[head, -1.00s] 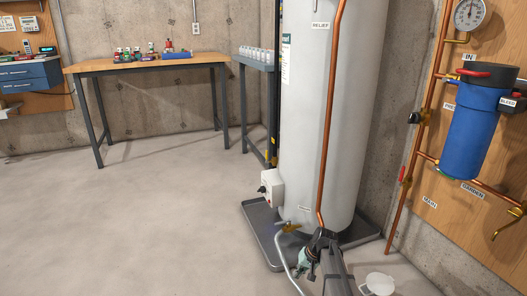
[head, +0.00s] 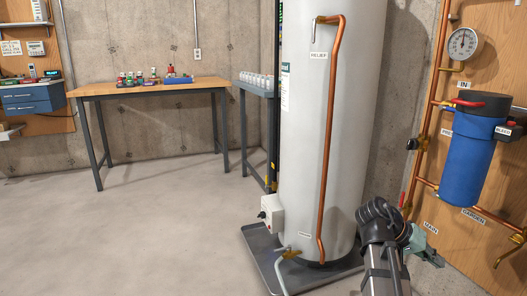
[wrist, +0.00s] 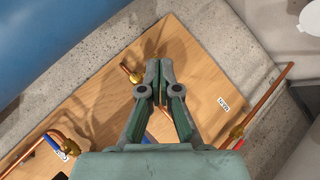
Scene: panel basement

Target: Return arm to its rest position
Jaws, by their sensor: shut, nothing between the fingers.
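My gripper (head: 436,258) is at the lower right in the head view, low in front of the pipe panel and right of the water heater. My arm's dark wrist and grey link show beside it. In the wrist view my gripper (wrist: 160,64) has its fingers together with nothing held. Behind the fingers are the wooden panel (wrist: 185,50) and a brass valve (wrist: 132,74). I cannot tell the exact gap between fingertips and panel, but no contact shows.
The water heater (head: 345,130) stands in a grey drain pan (head: 262,255), with a copper relief pipe (head: 328,140). The blue filter (head: 467,160) and copper pipes are on the panel (head: 430,200) at right. A workbench (head: 150,85) stands at the back. The left floor is clear.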

